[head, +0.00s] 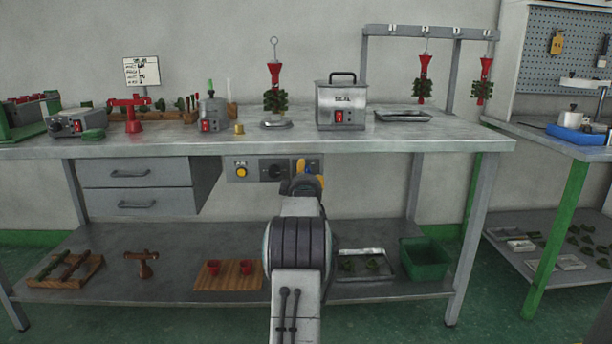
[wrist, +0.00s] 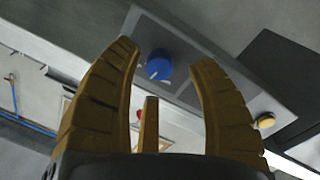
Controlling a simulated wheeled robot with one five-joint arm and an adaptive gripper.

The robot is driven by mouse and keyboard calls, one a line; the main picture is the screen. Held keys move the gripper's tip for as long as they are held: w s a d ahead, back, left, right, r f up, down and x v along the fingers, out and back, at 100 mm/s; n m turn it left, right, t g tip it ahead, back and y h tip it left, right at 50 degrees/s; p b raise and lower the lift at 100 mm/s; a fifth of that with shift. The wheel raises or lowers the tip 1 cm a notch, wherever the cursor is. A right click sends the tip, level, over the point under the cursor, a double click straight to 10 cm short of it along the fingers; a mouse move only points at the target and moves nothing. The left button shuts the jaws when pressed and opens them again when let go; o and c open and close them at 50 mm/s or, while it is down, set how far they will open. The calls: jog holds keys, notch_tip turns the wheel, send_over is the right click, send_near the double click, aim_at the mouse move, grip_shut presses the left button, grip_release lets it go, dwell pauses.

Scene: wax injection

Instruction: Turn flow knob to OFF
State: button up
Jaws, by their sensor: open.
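The blue knob (wrist: 159,66), which I take to be the flow knob, is on a grey control panel (wrist: 185,38). Labels on the panel are too small to read. My gripper (wrist: 163,56) is open, its yellow fingers on either side of the knob with visible gaps. I cannot tell how far the fingertips are from the panel. In the head view my gripper (head: 306,168) is in front of the right end of the panel (head: 230,172) under the bench edge and mostly hides the blue knob.
The panel also has a yellow button (head: 241,171) and a black knob (head: 272,170), left of my gripper. The workbench top (head: 380,140) overhangs the panel. A drawer unit (head: 135,185) is to the left. A lower shelf (head: 180,240) holds trays and a green bin (head: 425,258).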

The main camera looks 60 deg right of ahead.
jog(key=shift+x, duration=1.1)
jog(key=shift+o, duration=0.3)
grip_shut()
